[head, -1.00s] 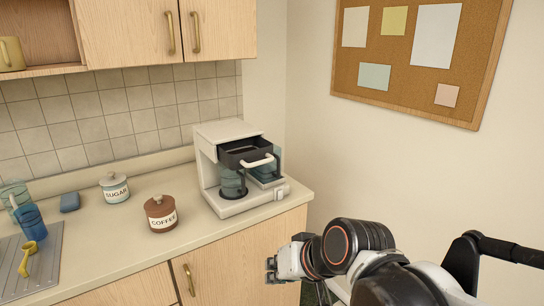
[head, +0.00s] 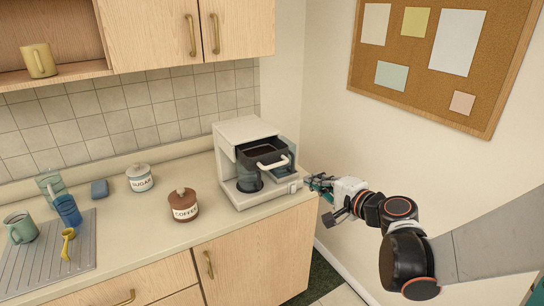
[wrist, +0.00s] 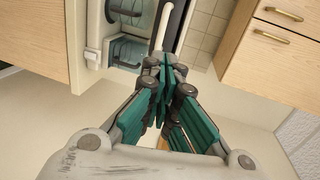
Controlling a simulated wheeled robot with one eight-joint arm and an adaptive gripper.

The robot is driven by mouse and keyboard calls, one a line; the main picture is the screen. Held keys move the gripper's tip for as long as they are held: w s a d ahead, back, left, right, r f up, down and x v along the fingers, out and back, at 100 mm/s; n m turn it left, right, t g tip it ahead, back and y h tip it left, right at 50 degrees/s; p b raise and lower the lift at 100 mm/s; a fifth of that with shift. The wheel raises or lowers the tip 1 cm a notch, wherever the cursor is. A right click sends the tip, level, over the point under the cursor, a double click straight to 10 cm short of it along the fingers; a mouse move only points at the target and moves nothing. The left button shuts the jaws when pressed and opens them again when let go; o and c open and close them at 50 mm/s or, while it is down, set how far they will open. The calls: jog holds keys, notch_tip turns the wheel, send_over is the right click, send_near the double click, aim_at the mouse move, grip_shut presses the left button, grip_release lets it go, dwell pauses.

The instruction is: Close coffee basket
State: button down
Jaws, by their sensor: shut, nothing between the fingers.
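The coffee maker (head: 236,134) is a white machine near the right end of the counter. Its dark coffee basket (head: 262,151) is slid out at the front, with a white handle (head: 273,163); the handle also shows in the wrist view (wrist: 161,28). A glass carafe (head: 248,180) stands under the basket. My gripper (head: 315,183) is shut and empty, just right of the machine's base and apart from the basket. In the wrist view my teal fingers (wrist: 164,85) are together, with the machine beyond them.
A brown coffee canister (head: 184,207) and a white sugar canister (head: 140,178) stand left of the machine. Mugs and a blue cup (head: 67,210) are at the sink side. Wall cabinets (head: 150,35) hang above. The wall is close on the right.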

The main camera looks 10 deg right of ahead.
jog(key=b, duration=0.3)
send_near(275, 155)
jog(key=f, duration=0.1)
jog(key=w+f, duration=0.1)
jog(key=shift+w+a+f, duration=0.25)
jog(key=shift+a+f, duration=0.05)
jog(key=shift+w+a, duration=0.1)
jog(key=shift+w, duration=0.4)
jog(key=x, duration=0.3)
jog(key=r+x, duration=0.1)
jog(key=x, duration=0.5)
jog(key=shift+w+a+r+b, duration=0.15)
jog(key=shift+w+r+b, duration=0.2)
jog(key=shift+w+a+r, duration=0.1)
jog(key=shift+w, duration=0.35)
